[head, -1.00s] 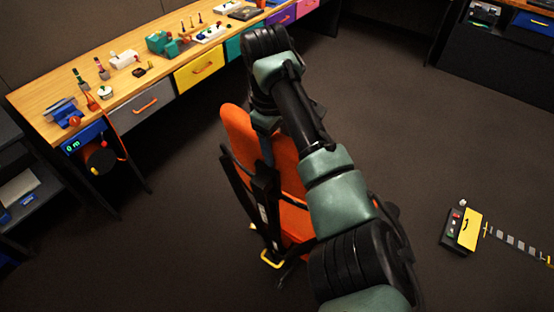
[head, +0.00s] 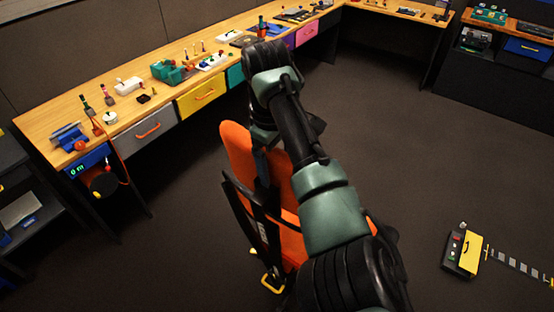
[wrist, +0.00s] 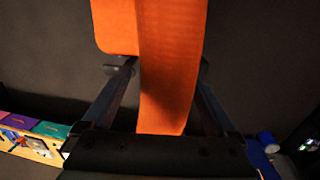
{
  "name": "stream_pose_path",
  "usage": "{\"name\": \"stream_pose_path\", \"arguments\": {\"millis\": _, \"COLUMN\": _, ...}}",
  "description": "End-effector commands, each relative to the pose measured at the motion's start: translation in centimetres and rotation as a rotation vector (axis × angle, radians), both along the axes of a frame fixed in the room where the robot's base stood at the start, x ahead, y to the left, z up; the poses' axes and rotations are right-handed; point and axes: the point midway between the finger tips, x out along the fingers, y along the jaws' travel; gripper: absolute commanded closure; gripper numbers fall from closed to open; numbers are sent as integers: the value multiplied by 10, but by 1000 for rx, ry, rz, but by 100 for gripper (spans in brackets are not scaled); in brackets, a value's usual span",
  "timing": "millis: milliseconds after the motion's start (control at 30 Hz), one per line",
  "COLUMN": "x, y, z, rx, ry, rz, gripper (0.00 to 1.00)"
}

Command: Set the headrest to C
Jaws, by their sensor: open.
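An orange chair (head: 236,145) with a dark frame stands on the floor, partly hidden behind my arm in the head view. Its upper orange part shows large in the wrist view (wrist: 170,60). I cannot tell the headrest apart from the backrest, and no letter C or other mark is readable. My gripper (wrist: 162,68) is open, with one finger on each side of a strip of orange padding in the wrist view. Contact with the padding cannot be told. In the head view my gripper is mostly hidden by my arm.
A long wooden workbench (head: 75,105) with tools and coloured drawers runs along the left and back. A yellow handle (head: 272,283) sits low by the chair. A black and yellow box (head: 464,252) lies on the floor at right. The floor between is clear.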

Motion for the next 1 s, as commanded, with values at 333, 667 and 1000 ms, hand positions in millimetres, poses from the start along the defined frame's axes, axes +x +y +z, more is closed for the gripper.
{"name": "stream_pose_path", "arguments": {"millis": 333, "x": -2, "y": 3, "z": 31, "rx": 0, "ry": -5, "rz": 1, "gripper": 7}}
{"name": "stream_pose_path", "arguments": {"millis": 667, "x": -10, "y": 6, "z": 108, "rx": -5, "ry": -3, "rz": 0, "gripper": 7}}
{"name": "stream_pose_path", "arguments": {"millis": 1000, "x": -13, "y": 9, "z": 129, "rx": 1, "ry": 1, "rz": 0, "gripper": 7}}
